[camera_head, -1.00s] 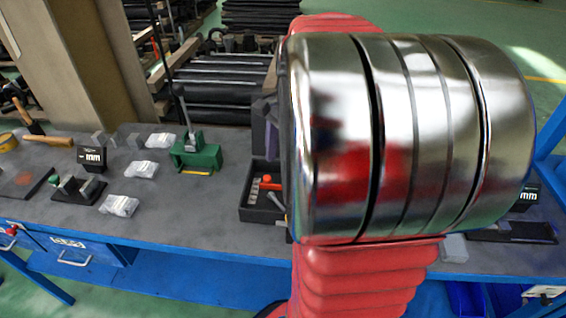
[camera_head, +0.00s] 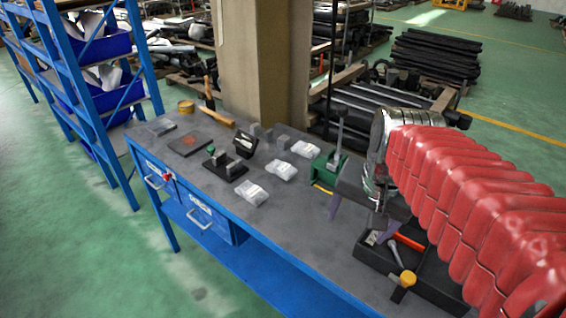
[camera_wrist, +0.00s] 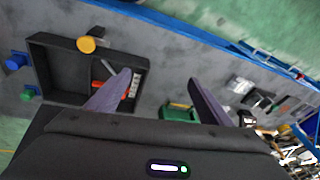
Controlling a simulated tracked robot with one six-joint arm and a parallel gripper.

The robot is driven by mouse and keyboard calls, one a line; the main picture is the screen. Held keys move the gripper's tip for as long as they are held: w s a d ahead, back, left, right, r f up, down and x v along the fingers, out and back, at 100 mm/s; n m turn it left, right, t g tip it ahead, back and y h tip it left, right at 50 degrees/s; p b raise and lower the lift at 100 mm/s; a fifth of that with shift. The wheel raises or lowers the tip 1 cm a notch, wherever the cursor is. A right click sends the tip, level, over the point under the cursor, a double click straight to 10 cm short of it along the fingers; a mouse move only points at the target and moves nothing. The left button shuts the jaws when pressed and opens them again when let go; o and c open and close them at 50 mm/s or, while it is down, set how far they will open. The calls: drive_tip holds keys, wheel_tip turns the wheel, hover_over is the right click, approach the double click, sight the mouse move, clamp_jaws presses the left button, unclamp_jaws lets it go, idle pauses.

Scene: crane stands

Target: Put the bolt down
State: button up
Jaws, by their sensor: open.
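My gripper (camera_head: 360,216) is open above the bench, beside the black tray. In the wrist view its two purple fingers (camera_wrist: 158,78) stand wide apart, with nothing between them. The black tray (camera_wrist: 60,106) lies on the left there and holds a red-orange piece (camera_wrist: 98,86) and a grey shaft (camera_wrist: 110,67). A yellow round head (camera_wrist: 87,45) is at the tray's edge; it also shows in the head view (camera_head: 405,279). I cannot tell for certain which of these is the bolt.
On the grey bench (camera_head: 284,225) stand a green vise (camera_head: 326,165), several clear bags, such as one (camera_head: 252,193), and a black block (camera_head: 246,145). A hammer (camera_head: 215,115) lies farther back. A blue shelf (camera_head: 100,90) stands left. The bench front left of the tray is clear.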

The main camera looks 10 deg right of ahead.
drive_tip(key=s+a+n+t, duration=0.2)
drive_tip(key=s+a+n, duration=0.1)
drive_tip(key=a+n, duration=0.5)
drive_tip(key=shift+s+a+t, duration=0.3)
drive_tip(key=shift+a, duration=0.15)
drive_tip(key=shift+c, duration=0.3)
